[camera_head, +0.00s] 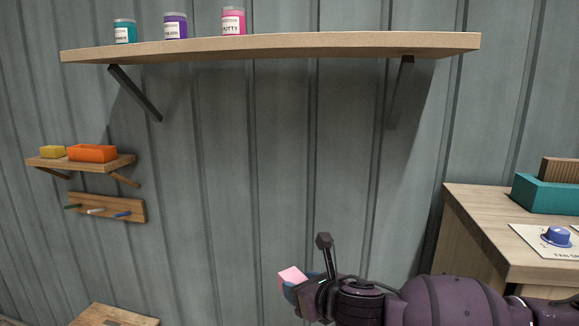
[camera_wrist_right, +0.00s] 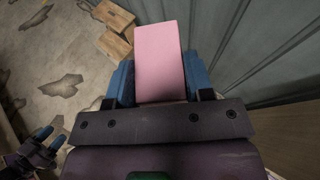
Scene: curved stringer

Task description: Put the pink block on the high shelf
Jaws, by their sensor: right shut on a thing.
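The pink block (camera_head: 293,274) is held in my right gripper (camera_head: 291,287), near the bottom middle of the head view. In the right wrist view the block (camera_wrist_right: 160,60) stands out between the two blue fingers of the right gripper (camera_wrist_right: 152,82), which are shut on it. The high shelf (camera_head: 290,46) is a long wooden board on the wall, well above the gripper and block. My left gripper (camera_wrist_right: 40,143) shows small at the lower left of the right wrist view, and its jaw opening is unclear.
Teal (camera_head: 124,31), purple (camera_head: 175,26) and pink (camera_head: 233,21) jars stand on the high shelf's left part; its middle and right are clear. Dark brackets support it. A small shelf (camera_head: 125,163) hangs lower left. A wooden table (camera_head: 470,215) stands at right.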

